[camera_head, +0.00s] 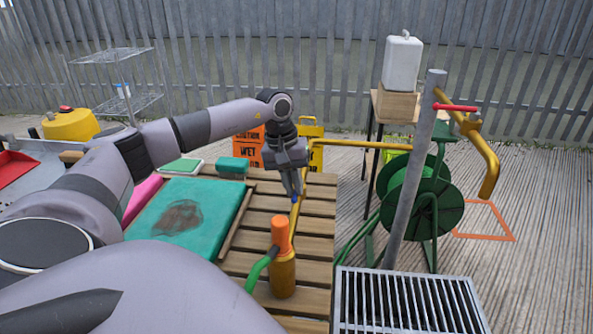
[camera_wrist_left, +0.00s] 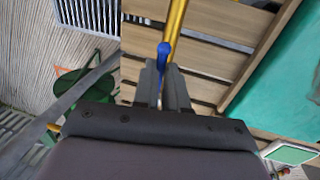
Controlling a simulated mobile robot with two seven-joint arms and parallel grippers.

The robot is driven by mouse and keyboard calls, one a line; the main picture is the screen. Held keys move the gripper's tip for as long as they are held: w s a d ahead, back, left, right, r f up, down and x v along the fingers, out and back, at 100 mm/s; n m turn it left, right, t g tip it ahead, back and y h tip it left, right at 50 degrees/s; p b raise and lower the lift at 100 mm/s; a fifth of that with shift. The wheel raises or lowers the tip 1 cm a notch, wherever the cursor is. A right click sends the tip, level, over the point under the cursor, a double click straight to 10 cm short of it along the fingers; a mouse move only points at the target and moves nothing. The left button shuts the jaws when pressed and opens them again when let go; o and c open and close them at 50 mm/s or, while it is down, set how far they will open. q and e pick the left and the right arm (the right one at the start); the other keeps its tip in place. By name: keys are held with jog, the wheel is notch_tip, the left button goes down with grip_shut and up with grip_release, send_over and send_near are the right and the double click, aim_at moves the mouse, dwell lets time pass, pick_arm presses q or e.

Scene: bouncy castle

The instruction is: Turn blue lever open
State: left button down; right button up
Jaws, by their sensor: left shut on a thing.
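The blue lever (camera_wrist_left: 164,52) sits at a yellow pipe (camera_wrist_left: 176,18) in the left wrist view, between the tips of my left gripper (camera_wrist_left: 162,72). In the head view my left gripper (camera_head: 295,192) points down over the slatted wooden table, shut on the blue lever (camera_head: 295,197), of which only a small bit shows. My right gripper is not in view.
An orange-topped yellow fitting (camera_head: 282,255) with a green hose stands close in front of the left gripper. A teal padded mat (camera_head: 190,215) lies left on the table. A green hose reel (camera_head: 420,195) and a metal grate (camera_head: 410,300) are to the right.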

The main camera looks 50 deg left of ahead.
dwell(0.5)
pick_arm(q)
jog(key=c, duration=1.2)
grip_release()
jog(key=shift+o, duration=0.2)
notch_tip(320, 180, up, 7)
jog(key=s+a, duration=0.1)
